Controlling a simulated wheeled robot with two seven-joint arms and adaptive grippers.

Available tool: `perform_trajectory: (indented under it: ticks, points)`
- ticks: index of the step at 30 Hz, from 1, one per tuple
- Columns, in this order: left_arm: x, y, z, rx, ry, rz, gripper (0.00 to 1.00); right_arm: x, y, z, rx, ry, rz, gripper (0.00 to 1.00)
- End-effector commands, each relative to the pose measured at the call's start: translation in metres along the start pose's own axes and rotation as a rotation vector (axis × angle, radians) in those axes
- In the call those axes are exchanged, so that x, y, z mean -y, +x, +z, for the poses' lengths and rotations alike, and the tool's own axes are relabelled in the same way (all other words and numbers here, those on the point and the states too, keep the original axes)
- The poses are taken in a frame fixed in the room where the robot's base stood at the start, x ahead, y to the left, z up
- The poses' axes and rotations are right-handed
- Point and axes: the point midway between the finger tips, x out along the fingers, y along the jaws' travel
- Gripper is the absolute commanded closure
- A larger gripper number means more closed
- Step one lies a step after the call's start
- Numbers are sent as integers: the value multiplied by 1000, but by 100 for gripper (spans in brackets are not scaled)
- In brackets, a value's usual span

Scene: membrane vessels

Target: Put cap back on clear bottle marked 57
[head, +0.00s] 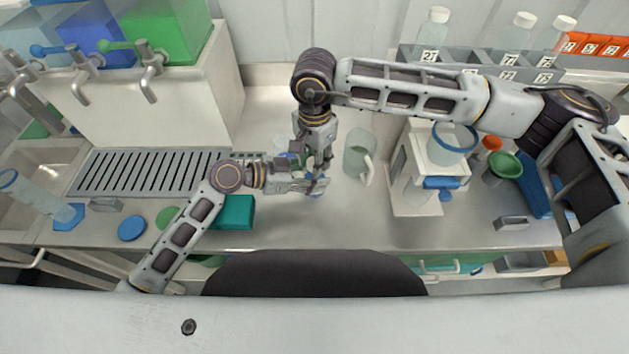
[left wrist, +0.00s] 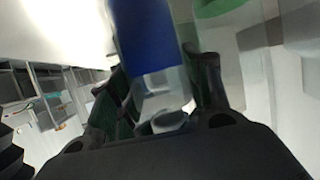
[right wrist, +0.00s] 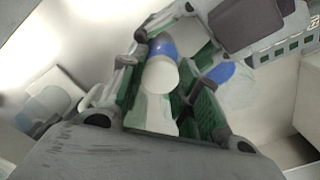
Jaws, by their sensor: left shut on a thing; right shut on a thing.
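In the head view, my left gripper (head: 318,186) and right gripper (head: 312,165) meet close together above the middle of the worktop. In the left wrist view, the left gripper (left wrist: 165,95) is shut on a clear piece, probably the bottle (left wrist: 160,88), with a blue part (left wrist: 145,38) beyond it. In the right wrist view, the right gripper (right wrist: 165,85) points down and is shut on a white, round-ended piece, probably the cap (right wrist: 162,77). Blue shows just beyond it. The fingers hide much of both pieces. I cannot read the number 57 or tell whether the pieces touch.
A clear jug (head: 358,157) stands right of the grippers, near a white stand (head: 412,188). A teal box (head: 233,212) lies near the left forearm. White-capped numbered bottles (head: 432,32) stand in a rack at back right. A green funnel (head: 504,165) is at right.

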Motion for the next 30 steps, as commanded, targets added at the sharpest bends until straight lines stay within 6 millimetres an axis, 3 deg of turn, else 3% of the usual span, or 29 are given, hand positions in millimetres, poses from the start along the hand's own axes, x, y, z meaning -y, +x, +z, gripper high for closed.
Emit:
perform_trajectory:
  ticks: [30]
  points:
    - [0,0,1,1,-1,1,100,0,0,0,0,761,-1,97]
